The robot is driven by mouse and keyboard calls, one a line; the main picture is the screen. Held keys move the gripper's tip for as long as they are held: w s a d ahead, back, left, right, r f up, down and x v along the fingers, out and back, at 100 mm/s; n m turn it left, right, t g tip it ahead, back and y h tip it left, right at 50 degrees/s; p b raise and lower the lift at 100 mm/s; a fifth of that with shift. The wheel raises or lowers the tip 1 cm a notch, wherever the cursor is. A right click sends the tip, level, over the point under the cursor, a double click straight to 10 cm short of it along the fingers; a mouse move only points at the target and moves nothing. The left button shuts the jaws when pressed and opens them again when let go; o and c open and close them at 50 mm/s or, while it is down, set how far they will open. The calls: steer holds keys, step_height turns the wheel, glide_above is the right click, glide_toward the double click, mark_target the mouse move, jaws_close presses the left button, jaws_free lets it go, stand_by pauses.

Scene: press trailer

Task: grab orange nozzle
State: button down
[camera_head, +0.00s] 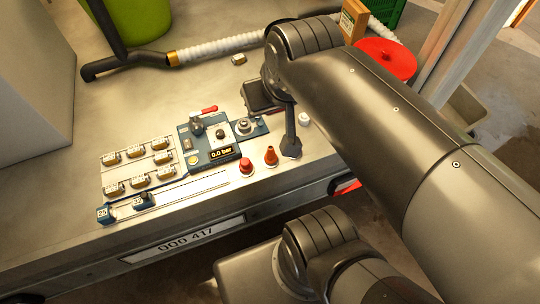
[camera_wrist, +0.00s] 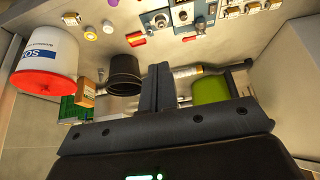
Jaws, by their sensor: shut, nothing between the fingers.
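The orange nozzle (camera_head: 271,156) is a small cone standing upright near the front edge of the pale worktop in the head view. A red knob-like piece (camera_head: 246,165) stands just left of it. My gripper (camera_head: 290,150) points down just right of the nozzle, apart from it in the picture; the height gap is hard to judge. In the wrist view my gripper's two dark fingers (camera_wrist: 159,82) are pressed together with nothing between them. I cannot make out the orange nozzle for sure in the wrist view.
A blue control panel reading 0.0 bar (camera_head: 222,153) lies left of the nozzle. A small white piece (camera_head: 304,119) stands behind my gripper. Several labelled blocks are at left. A white hose (camera_head: 215,48) runs along the back.

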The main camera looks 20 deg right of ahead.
steer(key=c, duration=0.6)
jaws_free()
steer(key=shift+w+f, duration=0.1)
steer(key=m+g, duration=0.5)
steer(key=m, duration=0.4)
glide_above(271, 155)
steer(key=w, duration=0.1)
steer(key=f, duration=2.6)
steer(key=shift+w+d+f, duration=0.1)
steer(key=shift+d+f, duration=0.15)
steer(key=shift+d, duration=0.05)
steer(key=shift+d+f+g, duration=0.15)
steer(key=shift+f+g, duration=0.15)
steer(key=shift+f, duration=0.25)
step_height(271, 155, down, 4)
steer(key=shift+a+f, duration=0.15)
steer(key=shift+f, duration=1.5)
steer(key=shift+a+f, duration=0.1)
steer(key=shift+f, duration=1.55)
